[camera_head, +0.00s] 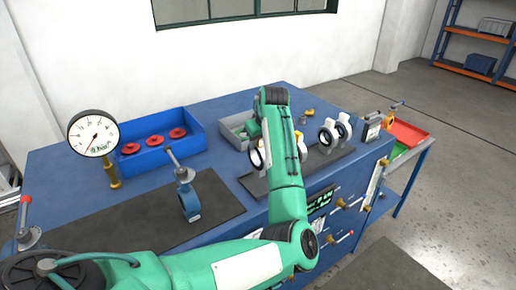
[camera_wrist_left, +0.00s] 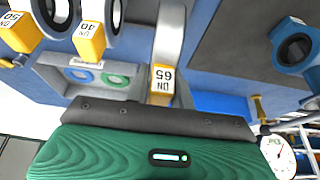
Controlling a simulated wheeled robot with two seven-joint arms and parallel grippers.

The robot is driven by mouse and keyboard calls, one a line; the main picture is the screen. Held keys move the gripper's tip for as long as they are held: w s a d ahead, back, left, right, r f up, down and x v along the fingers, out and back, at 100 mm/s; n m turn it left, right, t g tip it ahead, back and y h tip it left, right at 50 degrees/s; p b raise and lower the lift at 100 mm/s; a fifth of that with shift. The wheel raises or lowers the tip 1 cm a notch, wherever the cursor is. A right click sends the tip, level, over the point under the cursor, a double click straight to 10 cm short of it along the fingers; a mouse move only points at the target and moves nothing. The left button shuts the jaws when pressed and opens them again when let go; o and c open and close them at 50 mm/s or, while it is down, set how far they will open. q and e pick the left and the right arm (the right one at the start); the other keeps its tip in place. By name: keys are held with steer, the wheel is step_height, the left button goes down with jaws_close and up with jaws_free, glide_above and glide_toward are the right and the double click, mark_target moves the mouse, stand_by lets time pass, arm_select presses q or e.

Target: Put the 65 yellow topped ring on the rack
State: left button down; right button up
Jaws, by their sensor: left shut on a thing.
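The 65 ring (camera_wrist_left: 168,40) is pale and seen edge-on in the left wrist view, with its yellow top (camera_wrist_left: 162,82) marked DN 65 close to the dark finger edge. In the head view a pale ring (camera_head: 257,158), partly hidden behind my arm, appears to be it. My left gripper (camera_head: 256,139) is shut on its top; my forearm hides most of the jaws. Two other pale rings, one of them here (camera_head: 328,136), stand upright at the right; the wrist view shows yellow tops marked DN 50 (camera_wrist_left: 20,32) and DN 40 (camera_wrist_left: 90,41). My right gripper is not in view.
A blue bin (camera_head: 190,144) holds red rings. A grey bin (camera_wrist_left: 60,78) holds blue and green rings. A pressure gauge (camera_head: 93,134) and a blue valve (camera_head: 188,198) stand left of my arm. A dark mat (camera_head: 130,222) lies in front.

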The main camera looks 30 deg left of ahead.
mark_target(258, 163)
arm_select(q)
step_height(258, 163, down, 4)
steer(key=shift+f+p, duration=0.1)
steer(key=shift+p, duration=0.85)
steer(key=shift+f, duration=0.1)
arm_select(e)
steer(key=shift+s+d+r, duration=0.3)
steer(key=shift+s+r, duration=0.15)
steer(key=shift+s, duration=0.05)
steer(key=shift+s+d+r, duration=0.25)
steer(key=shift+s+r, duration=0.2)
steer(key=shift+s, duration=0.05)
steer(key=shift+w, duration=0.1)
arm_select(q)
steer(key=c, duration=1.2)
jaws_free()
steer(key=shift+f, duration=0.15)
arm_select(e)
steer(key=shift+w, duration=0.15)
